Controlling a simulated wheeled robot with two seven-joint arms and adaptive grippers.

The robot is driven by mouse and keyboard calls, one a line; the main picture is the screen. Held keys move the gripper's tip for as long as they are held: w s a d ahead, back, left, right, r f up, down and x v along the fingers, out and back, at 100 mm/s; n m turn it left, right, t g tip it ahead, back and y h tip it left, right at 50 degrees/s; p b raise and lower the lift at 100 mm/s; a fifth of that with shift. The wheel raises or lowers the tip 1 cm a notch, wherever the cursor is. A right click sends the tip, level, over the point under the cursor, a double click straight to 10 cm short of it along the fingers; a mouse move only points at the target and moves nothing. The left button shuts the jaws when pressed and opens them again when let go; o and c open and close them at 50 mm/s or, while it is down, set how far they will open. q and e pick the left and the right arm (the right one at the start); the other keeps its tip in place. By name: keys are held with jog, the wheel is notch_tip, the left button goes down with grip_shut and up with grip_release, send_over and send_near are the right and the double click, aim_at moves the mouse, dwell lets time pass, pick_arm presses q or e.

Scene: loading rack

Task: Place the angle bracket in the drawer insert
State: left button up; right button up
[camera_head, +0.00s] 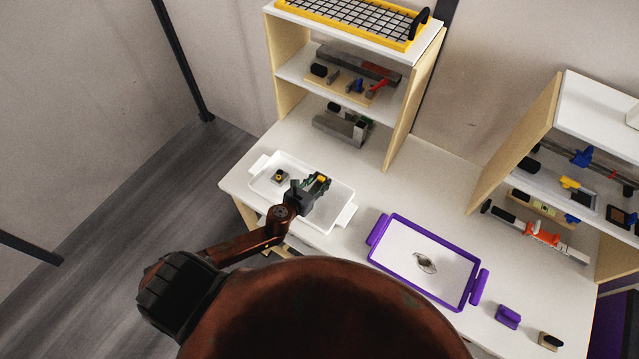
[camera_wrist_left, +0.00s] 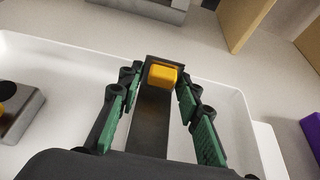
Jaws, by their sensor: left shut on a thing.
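My left gripper (camera_head: 314,188) is over the right half of a white tray (camera_head: 342,188) with end handles. In the left wrist view its green-padded fingers (camera_wrist_left: 155,105) are shut on a dark grey piece with a yellow block (camera_wrist_left: 162,76) at its far end, which looks like the angle bracket (camera_wrist_left: 152,120). I cannot tell whether the piece touches the tray floor. A purple-rimmed tray (camera_head: 380,255) with a white floor lies to the right, with a small grey ring-like thing (camera_head: 425,263) on it. I cannot tell which tray is the drawer insert. My right gripper is not in view.
A small metal block with a yellow and black knob (camera_head: 279,177) sits in the white tray's left part. Shelf units with tools (camera_head: 355,75) stand behind and at right (camera_head: 560,190). Small purple (camera_head: 508,316) and beige (camera_head: 550,341) pieces lie at the table's right front.

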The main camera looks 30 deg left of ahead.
pick_arm(q)
jog(key=shift+f, duration=0.4)
jog(key=shift+f, duration=0.1)
jog(key=o, duration=1.3)
jog(key=v, duration=1.2)
